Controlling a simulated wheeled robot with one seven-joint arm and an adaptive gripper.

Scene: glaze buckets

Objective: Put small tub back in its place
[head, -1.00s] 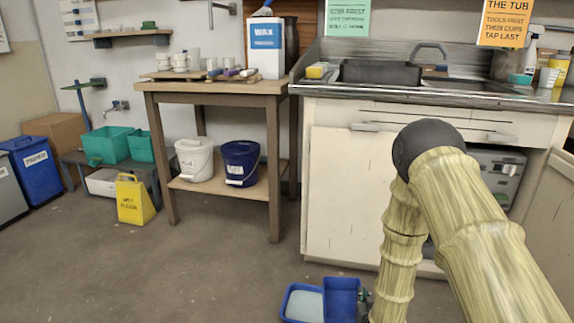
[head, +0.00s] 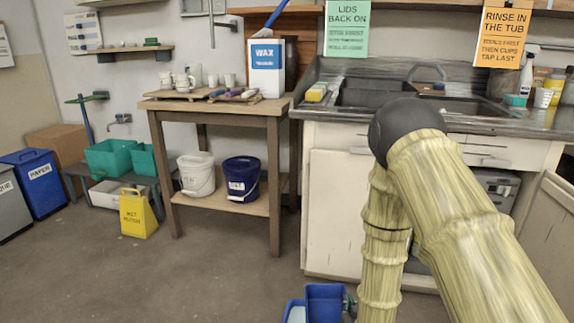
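A blue tub (head: 325,301) with a pale inner area shows at the bottom centre, cut off by the picture's lower edge. It is the tub nearest my arm. My gripper (head: 349,306) shows only as a small dark part at its right side, partly behind my arm. Its fingers are hidden, so I cannot see whether they are shut on the rim. Two teal tubs stand on a low bench at left: a larger one (head: 110,158) and a smaller one (head: 144,160). No label tells which is the small tub.
A yellow wet-floor sign (head: 137,214) stands before the low bench (head: 166,188). A wooden table (head: 222,107) holds cups and a wax box (head: 267,68), with white (head: 197,176) and dark blue (head: 241,180) buckets below. The sink counter (head: 320,109) is behind my arm. The middle floor is clear.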

